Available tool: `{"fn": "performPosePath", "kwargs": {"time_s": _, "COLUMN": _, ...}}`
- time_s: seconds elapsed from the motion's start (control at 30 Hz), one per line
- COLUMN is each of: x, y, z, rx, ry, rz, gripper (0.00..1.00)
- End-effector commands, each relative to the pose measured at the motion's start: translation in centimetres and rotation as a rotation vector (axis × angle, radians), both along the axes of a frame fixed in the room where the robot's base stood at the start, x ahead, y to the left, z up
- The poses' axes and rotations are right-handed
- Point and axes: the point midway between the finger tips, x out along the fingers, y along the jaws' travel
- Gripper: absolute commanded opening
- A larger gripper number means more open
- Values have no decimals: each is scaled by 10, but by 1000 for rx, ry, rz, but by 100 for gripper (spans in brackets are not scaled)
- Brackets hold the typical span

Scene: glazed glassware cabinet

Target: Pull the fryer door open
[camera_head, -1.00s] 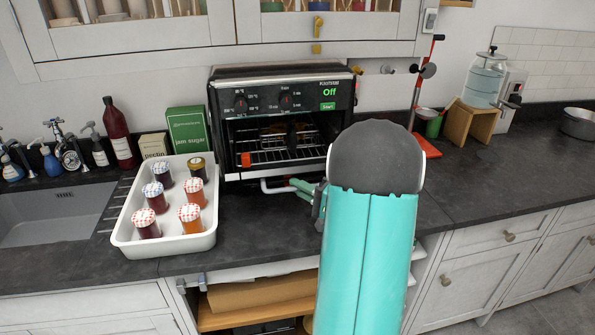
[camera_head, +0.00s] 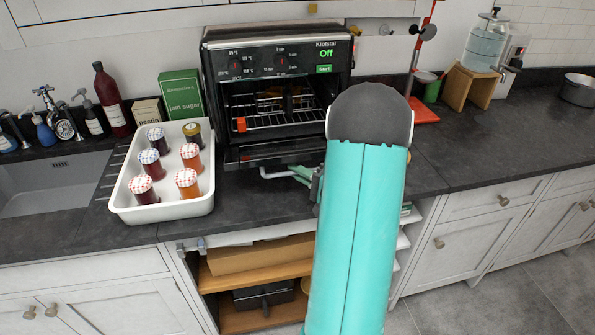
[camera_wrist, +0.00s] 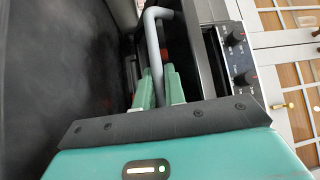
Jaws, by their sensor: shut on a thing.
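The black fryer (camera_head: 275,62) stands on the counter, its green display reading "Off". Its door (camera_head: 270,152) is tilted down and outward at the bottom front, and the rack (camera_head: 270,122) inside shows above it. The pale door handle (camera_head: 273,174) is at the door's outer edge. My gripper (camera_head: 300,170) is at the handle's right side, partly hidden behind my teal arm. In the wrist view, the green fingers (camera_wrist: 158,88) are shut on the grey handle bar (camera_wrist: 152,45). The door's right end is hidden by my arm.
A white tray (camera_head: 118,207) of jars stands close to the fryer's left, beside the sink (camera_head: 50,185). A red stand (camera_head: 421,112) and a water dispenser (camera_head: 487,50) are to the right. The counter (camera_head: 455,150) right of my arm is clear.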

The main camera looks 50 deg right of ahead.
Motion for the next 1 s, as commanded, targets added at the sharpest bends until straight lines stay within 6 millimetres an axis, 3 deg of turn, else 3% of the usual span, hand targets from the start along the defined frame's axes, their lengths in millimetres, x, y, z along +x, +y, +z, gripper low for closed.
{"fn": "performPosePath", "kwargs": {"time_s": 0.1, "x": 0, "y": -1, "z": 1, "rx": -1, "ry": -2, "rz": -3, "gripper": 21}}
{"fn": "performPosePath", "kwargs": {"time_s": 0.57, "x": -8, "y": -3, "z": 0, "rx": -1, "ry": -2, "rz": -2, "gripper": 21}}
{"fn": "performPosePath", "kwargs": {"time_s": 1.0, "x": -95, "y": -20, "z": -12, "rx": 0, "ry": 0, "rz": -6, "gripper": 21}}
